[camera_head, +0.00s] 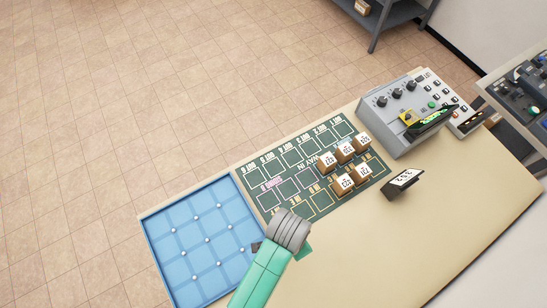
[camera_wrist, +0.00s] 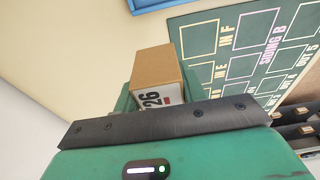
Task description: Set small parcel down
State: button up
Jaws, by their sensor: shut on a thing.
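A small brown parcel (camera_wrist: 160,72) with a white label reading "26" shows in the wrist view. My gripper (camera_wrist: 152,92) is shut on it; the black bar and green gripper body hide its lower part. Around it shows bare beige tabletop, with the green mat (camera_wrist: 228,45) to its right. I cannot tell whether the parcel touches the table. In the head view my arm comes from the bottom to the near edge of the green mat (camera_head: 290,183), between mat and blue tray; it hides the held parcel.
Several labelled parcels (camera_head: 345,150) stand on the mat's right part; its left squares look empty. The blue tray (camera_head: 202,240) with white knobs lies left. A small dark sign (camera_head: 402,184) and a grey control box (camera_head: 402,108) stand right. The front tabletop (camera_head: 350,255) is clear.

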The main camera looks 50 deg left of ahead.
jog(key=shift+s+f, duration=0.25)
jog(key=shift+s, duration=0.3)
send_over(271, 199)
jog(key=shift+s+f+b, duration=0.35)
jog(key=shift+f+b, duration=0.1)
jog(key=shift+f, duration=0.3)
jog(key=shift+a+f, duration=0.15)
jog(key=shift+f, duration=1.6)
jog(key=shift+f+b, duration=0.15)
jog(key=shift+b, duration=0.15)
jog(key=o, duration=1)
notch_tip(271, 199, up, 12)
jog(key=s+p, duration=0.1)
jog(key=p, duration=0.1)
jog(key=shift+s+a, duration=0.15)
jog(key=shift+s, duration=0.2)
